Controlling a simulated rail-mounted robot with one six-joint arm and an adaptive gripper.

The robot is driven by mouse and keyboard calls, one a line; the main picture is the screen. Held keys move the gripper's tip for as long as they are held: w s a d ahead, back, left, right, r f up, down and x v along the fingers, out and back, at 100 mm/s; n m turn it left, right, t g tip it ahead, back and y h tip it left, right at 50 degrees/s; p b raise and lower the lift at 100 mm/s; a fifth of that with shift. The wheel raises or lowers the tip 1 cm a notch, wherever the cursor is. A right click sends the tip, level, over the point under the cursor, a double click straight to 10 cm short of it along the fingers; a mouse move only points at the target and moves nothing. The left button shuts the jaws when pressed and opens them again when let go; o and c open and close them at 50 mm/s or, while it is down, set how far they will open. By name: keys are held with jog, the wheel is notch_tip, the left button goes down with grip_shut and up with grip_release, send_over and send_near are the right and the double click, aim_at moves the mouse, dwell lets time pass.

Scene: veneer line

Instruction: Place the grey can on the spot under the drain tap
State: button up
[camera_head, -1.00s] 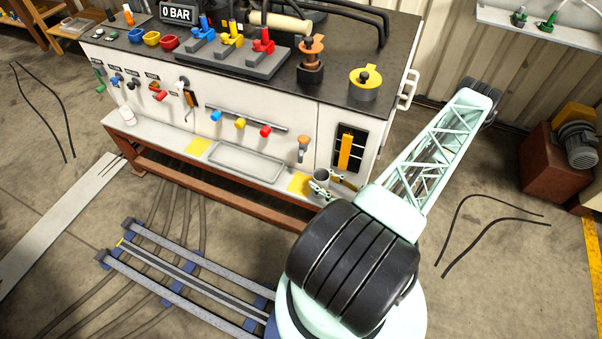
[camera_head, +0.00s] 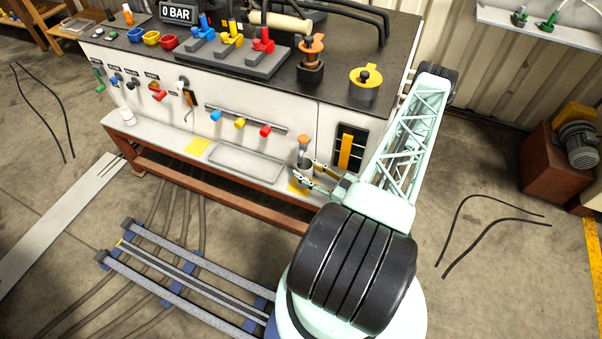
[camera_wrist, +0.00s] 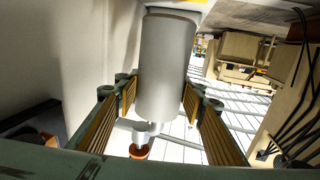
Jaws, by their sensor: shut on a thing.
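The grey can (camera_head: 305,170) is between the fingers of my gripper (camera_head: 308,178), which is shut on it. In the wrist view the can (camera_wrist: 165,65) fills the middle, with a finger of my gripper (camera_wrist: 163,115) on each side. The drain tap with its orange knob (camera_head: 303,139) is on the cabinet front, directly above the can in the head view. The tap's orange part (camera_wrist: 139,151) also shows near the can's end in the wrist view.
Coloured knobs (camera_head: 240,123) stick out of the cabinet front left of the tap. A dark panel with an orange bar (camera_head: 346,150) is to the right.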

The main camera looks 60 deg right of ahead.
jog(key=shift+w+d, duration=0.1)
jog(key=shift+w, duration=0.45)
jog(key=shift+w+d+f, duration=0.1)
jog(key=shift+w, duration=0.35)
jog(key=shift+f+b, duration=0.45)
jog(key=shift+f, duration=1.3)
jog(key=shift+f, duration=0.15)
jog(key=o, duration=0.9)
jog(key=shift+s, duration=0.1)
jog(key=shift+s+a+p, duration=0.15)
jog(key=shift+s+p, duration=0.05)
jog(key=shift+s, duration=2.75)
jog(key=shift+s+a+p, duration=0.1)
jog(key=shift+s+p, duration=0.1)
jog(key=shift+s, duration=2.75)
